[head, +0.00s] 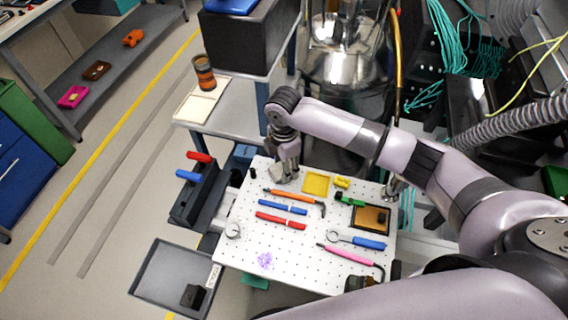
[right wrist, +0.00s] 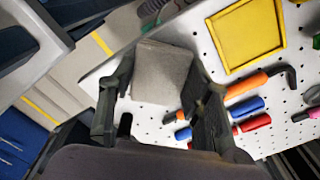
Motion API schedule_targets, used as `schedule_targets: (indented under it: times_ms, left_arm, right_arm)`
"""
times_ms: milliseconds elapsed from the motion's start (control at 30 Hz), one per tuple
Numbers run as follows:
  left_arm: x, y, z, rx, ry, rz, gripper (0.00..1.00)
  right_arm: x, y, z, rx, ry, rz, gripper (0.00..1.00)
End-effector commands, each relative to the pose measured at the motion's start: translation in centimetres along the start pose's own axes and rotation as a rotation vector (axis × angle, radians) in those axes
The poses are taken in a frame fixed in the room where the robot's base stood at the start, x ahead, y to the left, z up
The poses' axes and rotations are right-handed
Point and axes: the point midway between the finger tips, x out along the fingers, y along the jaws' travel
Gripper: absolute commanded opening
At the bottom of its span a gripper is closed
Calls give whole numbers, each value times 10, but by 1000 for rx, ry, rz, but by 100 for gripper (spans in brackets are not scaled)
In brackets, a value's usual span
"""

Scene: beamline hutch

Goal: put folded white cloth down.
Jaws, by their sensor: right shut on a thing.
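The folded white cloth (right wrist: 163,72) shows greyish and squarish in the right wrist view, between the two dark fingers of my right gripper (right wrist: 160,92). The right gripper is shut on it. In the head view my right gripper (head: 288,172) points down at the back left corner of the white perforated board (head: 245,262), with the cloth (head: 277,175) small and pale at its fingertips. I cannot tell whether the cloth touches the board. My left gripper is not in view.
Close right of the cloth is a yellow square tray (head: 317,184). An orange hex tool (head: 290,196), a blue pen (head: 283,207) and a red pen (head: 281,221) lie in front. A brown tray (head: 371,218) sits at right. The board's front left is mostly clear.

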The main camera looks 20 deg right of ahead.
Motion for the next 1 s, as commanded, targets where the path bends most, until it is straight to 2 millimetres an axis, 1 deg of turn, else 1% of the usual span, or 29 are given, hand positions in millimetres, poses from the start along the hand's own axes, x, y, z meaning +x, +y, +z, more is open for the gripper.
schedule_targets:
  times_ms: [167, 300, 333, 600, 867, 1000]
  left_arm:
    - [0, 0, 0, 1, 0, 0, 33]
    - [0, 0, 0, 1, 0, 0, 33]
    - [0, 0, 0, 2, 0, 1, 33]
    - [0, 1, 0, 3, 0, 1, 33]
    - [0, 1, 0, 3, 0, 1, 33]
    - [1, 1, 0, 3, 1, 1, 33]
  right_arm:
    - [0, 0, 0, 0, 0, 0, 19]
    - [4, 0, 0, 1, 1, -1, 19]
    - [3, 0, 0, 1, 0, 0, 47]
    - [3, 0, 0, 1, 1, 0, 65]
    - [2, 0, 0, 1, 0, 0, 65]
    - [-4, 1, 0, 1, 1, 2, 65]
